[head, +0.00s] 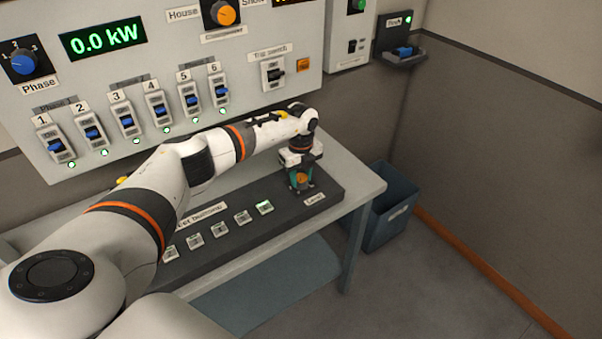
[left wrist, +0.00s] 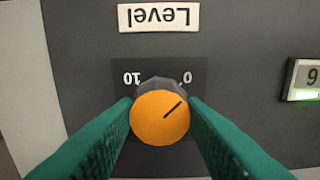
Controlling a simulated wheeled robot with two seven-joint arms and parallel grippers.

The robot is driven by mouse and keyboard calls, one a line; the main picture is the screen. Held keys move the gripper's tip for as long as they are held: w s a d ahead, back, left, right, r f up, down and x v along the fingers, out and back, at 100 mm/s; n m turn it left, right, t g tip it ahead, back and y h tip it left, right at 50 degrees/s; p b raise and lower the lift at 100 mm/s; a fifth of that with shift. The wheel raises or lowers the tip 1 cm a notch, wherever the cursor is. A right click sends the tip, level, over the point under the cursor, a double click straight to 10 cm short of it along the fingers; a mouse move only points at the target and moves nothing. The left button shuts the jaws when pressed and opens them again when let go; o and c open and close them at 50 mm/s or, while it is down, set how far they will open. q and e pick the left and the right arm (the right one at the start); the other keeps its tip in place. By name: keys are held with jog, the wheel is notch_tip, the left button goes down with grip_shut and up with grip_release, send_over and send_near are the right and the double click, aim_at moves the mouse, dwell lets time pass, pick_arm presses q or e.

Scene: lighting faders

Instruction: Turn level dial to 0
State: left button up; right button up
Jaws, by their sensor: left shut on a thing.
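The level dial (head: 301,178) is an orange-topped knob at the right end of the dark desk panel. In the left wrist view the dial (left wrist: 160,118) appears upside down below its Level label (left wrist: 159,17). Its dark pointer line slants to the upper right, roughly toward the 0 mark (left wrist: 187,78) and away from the 10 mark (left wrist: 131,78). My left gripper (head: 300,185) points down over the dial. Its green fingers (left wrist: 160,122) are shut on the knob, one at each side. My right gripper is not in view.
Behind is a wall panel with several blue-handled switches (head: 157,110) and a 0.0 kW display (head: 103,38). A blue-grey bin (head: 390,210) stands right of the desk. Floor at right is clear.

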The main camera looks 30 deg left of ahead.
aim_at(301, 177)
pick_arm(q)
jog(key=shift+r, duration=0.1)
dwell(0.4)
jog(key=o, duration=1)
notch_tip(301, 177, up, 12)
jog(key=shift+b, duration=1.25)
